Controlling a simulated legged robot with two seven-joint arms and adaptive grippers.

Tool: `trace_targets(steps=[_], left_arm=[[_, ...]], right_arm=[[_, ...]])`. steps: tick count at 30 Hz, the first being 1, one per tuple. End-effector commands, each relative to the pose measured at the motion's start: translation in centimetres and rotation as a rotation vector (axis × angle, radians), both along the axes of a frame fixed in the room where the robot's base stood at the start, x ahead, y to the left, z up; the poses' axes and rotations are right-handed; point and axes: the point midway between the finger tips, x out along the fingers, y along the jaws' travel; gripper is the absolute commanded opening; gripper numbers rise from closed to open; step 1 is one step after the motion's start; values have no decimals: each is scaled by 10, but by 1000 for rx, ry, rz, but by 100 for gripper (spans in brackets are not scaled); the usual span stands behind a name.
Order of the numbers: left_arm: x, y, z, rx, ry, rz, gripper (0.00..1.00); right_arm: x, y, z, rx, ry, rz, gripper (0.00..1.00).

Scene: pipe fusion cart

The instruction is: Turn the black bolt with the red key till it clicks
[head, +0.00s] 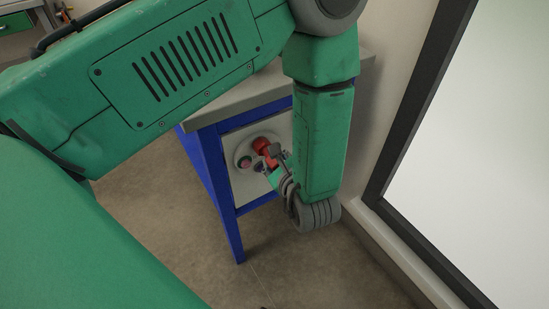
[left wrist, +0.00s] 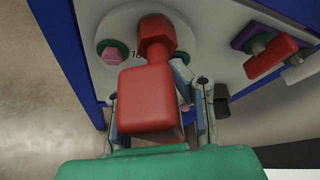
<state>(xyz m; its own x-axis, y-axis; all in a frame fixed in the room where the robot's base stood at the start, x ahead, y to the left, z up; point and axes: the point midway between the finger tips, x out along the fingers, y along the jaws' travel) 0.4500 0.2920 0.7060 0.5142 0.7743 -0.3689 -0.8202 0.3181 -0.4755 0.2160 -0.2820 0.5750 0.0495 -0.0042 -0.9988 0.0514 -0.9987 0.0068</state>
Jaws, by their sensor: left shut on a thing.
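The red key (left wrist: 151,98) has a block-shaped handle and a hexagonal socket end. My left gripper (left wrist: 158,118) is shut on the handle, with a finger on each side. The socket end points at the round pale plate (left wrist: 125,20) on the cart's front panel. The black bolt cannot be made out; the key hides what is under its socket end. In the head view the red key (head: 262,146) shows at the panel, partly covered by my left gripper (head: 273,157). My right gripper is not in view.
A pink hexagonal bolt in a green ring (left wrist: 110,53) sits left of the key. More red (left wrist: 271,57) and purple (left wrist: 249,36) tools are at the panel's right. The blue-framed cart (head: 212,180) stands near a wall and a dark-framed pane (head: 415,100). Floor is clear in front.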

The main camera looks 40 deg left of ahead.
Motion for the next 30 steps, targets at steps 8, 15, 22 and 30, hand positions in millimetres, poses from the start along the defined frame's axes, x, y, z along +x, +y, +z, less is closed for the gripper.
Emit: trace_targets(steps=[8,15,22,30], left_arm=[[0,0,2,18,43,0,0],[0,0,2,34,82,0,0],[0,0,1,51,122,0,0],[0,0,1,72,174,-1,0]], right_arm=[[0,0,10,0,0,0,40],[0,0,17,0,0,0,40],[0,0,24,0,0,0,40],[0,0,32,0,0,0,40]])
